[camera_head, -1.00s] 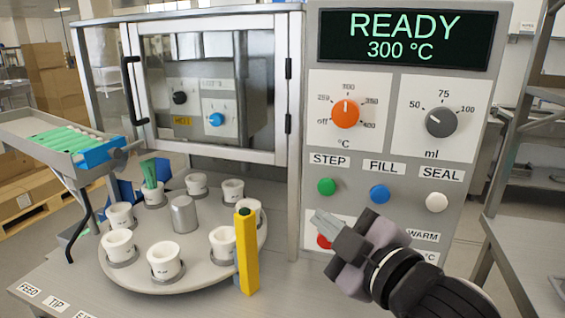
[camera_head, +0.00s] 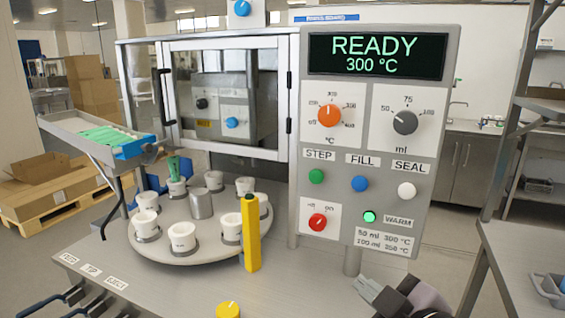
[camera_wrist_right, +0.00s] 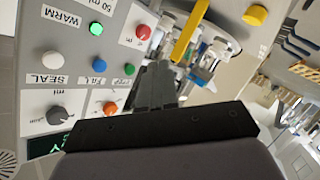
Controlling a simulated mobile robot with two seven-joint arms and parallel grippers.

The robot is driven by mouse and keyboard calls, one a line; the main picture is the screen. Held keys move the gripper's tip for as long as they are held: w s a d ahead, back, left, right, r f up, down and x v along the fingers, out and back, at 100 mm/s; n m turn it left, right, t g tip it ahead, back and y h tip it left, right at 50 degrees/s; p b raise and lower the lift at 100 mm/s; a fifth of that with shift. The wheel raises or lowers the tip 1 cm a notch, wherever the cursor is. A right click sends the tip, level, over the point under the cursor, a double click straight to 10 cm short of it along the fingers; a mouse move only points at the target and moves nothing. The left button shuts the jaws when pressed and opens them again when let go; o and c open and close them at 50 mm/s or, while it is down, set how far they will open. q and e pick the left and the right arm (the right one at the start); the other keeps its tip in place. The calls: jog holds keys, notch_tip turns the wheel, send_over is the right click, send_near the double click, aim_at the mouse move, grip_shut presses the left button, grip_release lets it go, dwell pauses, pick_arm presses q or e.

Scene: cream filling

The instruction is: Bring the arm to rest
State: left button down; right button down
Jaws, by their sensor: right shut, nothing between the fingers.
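My right gripper (camera_head: 382,292) is low at the bottom right of the head view, in front of and below the machine's control panel (camera_head: 345,190). Its fingers are shut and empty, and it touches nothing that I can see. In the right wrist view the shut fingers (camera_wrist_right: 155,85) point toward the panel and table, upside down. The panel display (camera_head: 375,55) reads READY 300 °C. The orange knob (camera_head: 327,115) and the grey knob (camera_head: 405,122) sit below it. My left gripper is in neither view.
A round turntable (camera_head: 180,252) with several white cups stands left of the panel. A yellow post (camera_head: 252,235) rises at its right edge. A yellow knob (camera_head: 228,310) is at the table's front. A grey side table (camera_head: 525,250) stands at the right.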

jog(key=s+d+f+m+g+h, duration=0.2)
jog(key=s+d+f+m+g, duration=0.3)
jog(key=s+f, duration=0.65)
jog(key=s+d+f+m+g+h, duration=0.2)
jog(key=s+d+f+m+g, duration=0.3)
jog(key=s+f, duration=0.65)
jog(key=w+a+f+n+t+y, duration=0.1)
jog(key=w+a+f+t, duration=0.1)
jog(key=w+f+t, duration=0.4)
jog(key=shift+w+a+f+t+y, duration=0.25)
jog(key=shift+w+f, duration=0.6)
jog(key=shift+f, duration=1.1)
